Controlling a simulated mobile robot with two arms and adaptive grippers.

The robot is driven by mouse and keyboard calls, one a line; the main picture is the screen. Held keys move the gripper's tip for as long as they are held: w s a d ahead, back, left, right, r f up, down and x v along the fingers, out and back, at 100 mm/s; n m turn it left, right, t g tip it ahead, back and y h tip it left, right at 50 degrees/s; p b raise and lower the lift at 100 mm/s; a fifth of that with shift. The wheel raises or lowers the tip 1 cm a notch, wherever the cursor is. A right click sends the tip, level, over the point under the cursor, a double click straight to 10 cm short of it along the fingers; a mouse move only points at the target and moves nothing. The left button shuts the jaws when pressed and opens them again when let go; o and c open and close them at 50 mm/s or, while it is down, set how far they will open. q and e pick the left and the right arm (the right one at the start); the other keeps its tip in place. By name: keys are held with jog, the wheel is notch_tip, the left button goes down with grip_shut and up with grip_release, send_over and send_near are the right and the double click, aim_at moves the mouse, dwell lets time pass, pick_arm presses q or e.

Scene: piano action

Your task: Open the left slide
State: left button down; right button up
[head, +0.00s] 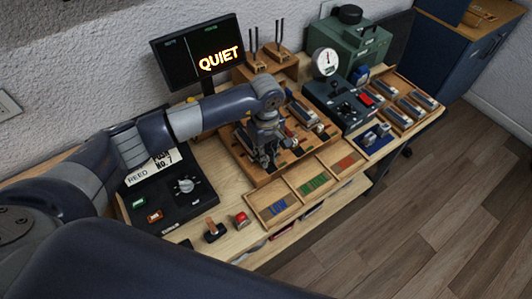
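A wooden board (293,153) with dark slots lies in the middle of the workbench. Silver metal blocks with reddish parts (304,113) sit on its right half. I cannot tell for certain which part is the left slide; the board's left part is largely covered by my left arm. My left gripper (267,162) points down over the left half of the board, close to its surface. It is small and dark here, so I cannot tell its finger gap or whether it touches anything. My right gripper is not in view.
Shallow trays with blue, green and red strips (313,184) line the front. A black control box (186,186) with a knob stands left, a gauge unit (338,100) right. A monitor (197,53) reading QUIET stands behind. Open floor lies at front right.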

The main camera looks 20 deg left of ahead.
pick_arm(q)
jog(key=shift+s+d+b, duration=0.25)
jog(key=shift+s+d, duration=0.35)
jog(key=shift+d, duration=0.2)
jog(key=shift+s+d+b, duration=0.25)
jog(key=shift+s+d, duration=0.35)
jog(key=shift+d, duration=0.2)
jog(key=c, duration=1.5)
grip_release()
jog(key=shift+s, duration=0.1)
jog(key=shift+r, duration=0.15)
notch_tip(320, 180, up, 12)
jog(key=shift+f, duration=0.1)
